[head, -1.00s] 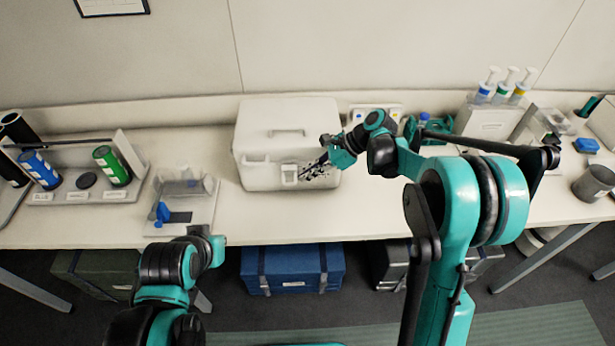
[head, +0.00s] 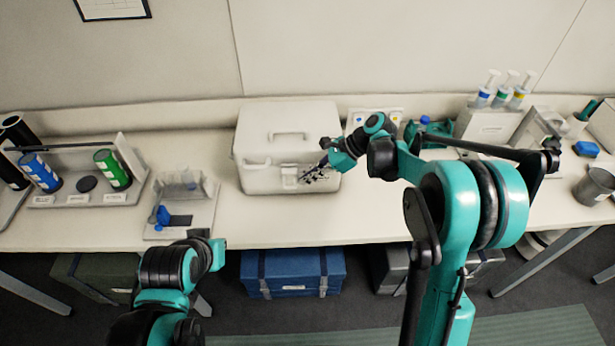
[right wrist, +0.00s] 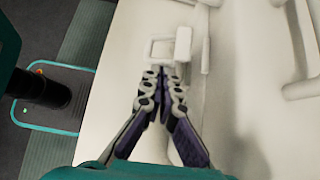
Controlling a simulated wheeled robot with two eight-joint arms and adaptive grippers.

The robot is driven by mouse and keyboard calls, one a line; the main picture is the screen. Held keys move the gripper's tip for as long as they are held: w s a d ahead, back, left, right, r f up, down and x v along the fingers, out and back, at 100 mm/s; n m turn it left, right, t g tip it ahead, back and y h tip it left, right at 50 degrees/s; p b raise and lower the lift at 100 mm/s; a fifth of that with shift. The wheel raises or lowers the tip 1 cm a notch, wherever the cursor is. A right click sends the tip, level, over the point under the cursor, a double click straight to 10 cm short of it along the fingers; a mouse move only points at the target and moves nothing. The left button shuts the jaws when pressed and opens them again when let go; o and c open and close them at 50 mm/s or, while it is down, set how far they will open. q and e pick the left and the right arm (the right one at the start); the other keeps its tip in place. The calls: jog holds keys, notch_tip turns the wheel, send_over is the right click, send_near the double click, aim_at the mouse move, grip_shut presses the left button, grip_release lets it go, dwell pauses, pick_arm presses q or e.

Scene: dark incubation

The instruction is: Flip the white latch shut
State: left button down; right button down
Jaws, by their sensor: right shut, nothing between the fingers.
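The white lidded box (head: 262,130) stands on the bench with its lid down. Its white latch (head: 290,171) is on the front face, below the lid handle. In the right wrist view the latch (right wrist: 183,46) is a small pale block beside a rectangular frame (right wrist: 153,49). My right gripper (head: 308,177) is at the box front, just right of the latch. In the right wrist view its fingertips (right wrist: 161,72) are together and empty, close to the frame; contact cannot be told. My left arm is at the lower left; its fingers do not show.
A small tray (head: 160,228) with a blue item stands left of the box. A rack with blue and green cylinders (head: 112,170) is farther left. A pump-bottle stand (head: 487,124) is at the right. The bench top in front of the box is clear.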

jog(key=shift+r, duration=0.1)
dwell(0.5)
jog(key=shift+a+r+p, duration=0.1)
jog(key=shift+r+p, duration=0.4)
jog(key=shift+r, duration=0.2)
jog(key=shift+f, duration=0.1)
